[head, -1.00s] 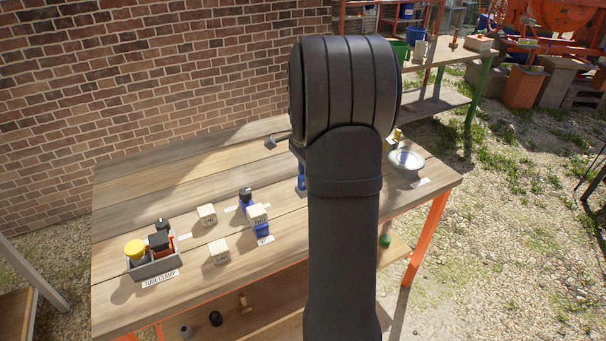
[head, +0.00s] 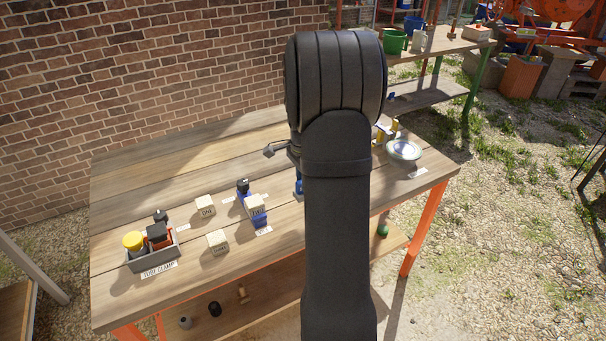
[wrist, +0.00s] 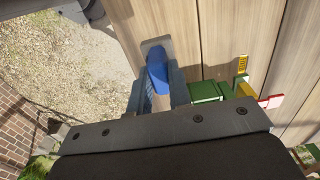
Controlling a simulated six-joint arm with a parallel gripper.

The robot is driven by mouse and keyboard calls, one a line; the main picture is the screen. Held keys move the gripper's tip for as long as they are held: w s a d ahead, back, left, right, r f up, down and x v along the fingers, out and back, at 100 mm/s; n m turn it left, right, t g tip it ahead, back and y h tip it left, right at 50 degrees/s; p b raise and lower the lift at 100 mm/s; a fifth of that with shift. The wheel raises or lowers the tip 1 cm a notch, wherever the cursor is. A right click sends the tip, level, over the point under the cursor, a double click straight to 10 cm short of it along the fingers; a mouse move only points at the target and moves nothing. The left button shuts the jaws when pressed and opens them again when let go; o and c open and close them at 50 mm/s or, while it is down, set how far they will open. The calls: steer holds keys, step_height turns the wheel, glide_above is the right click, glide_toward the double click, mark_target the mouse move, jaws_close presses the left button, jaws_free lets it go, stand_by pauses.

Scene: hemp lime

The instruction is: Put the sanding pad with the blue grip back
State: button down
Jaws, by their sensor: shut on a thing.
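The sanding pad has a blue grip (wrist: 157,72) and a pale grey plate. In the wrist view it sits between the two fingers of my gripper (wrist: 158,90), which is shut on it. Bench planks show beyond and to the right of the pad, with gravel to the left. I cannot tell whether the pad touches the bench. In the head view my arm hides most of the gripper; a small blue piece (head: 299,186) shows at the arm's left edge, and I cannot tell whether it is the pad.
On the wooden bench (head: 150,190), a grey tray (head: 178,252) labelled "TUBE CLAMP" holds several items. Pale blocks (head: 217,241) and a blue item (head: 257,219) stand mid-bench among white labels. A metal bowl (head: 404,150) is at the right. Green items (wrist: 205,91) lie close right of my gripper.

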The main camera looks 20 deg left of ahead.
steer(key=shift+f, duration=4)
steer(key=shift+f, duration=0.25)
steer(key=c, duration=1.3)
jaws_free()
steer(key=shift+o, duration=0.2)
steer(key=shift+r, duration=0.1)
step_height(320, 180, up, 17)
steer(key=shift+r, duration=0.1)
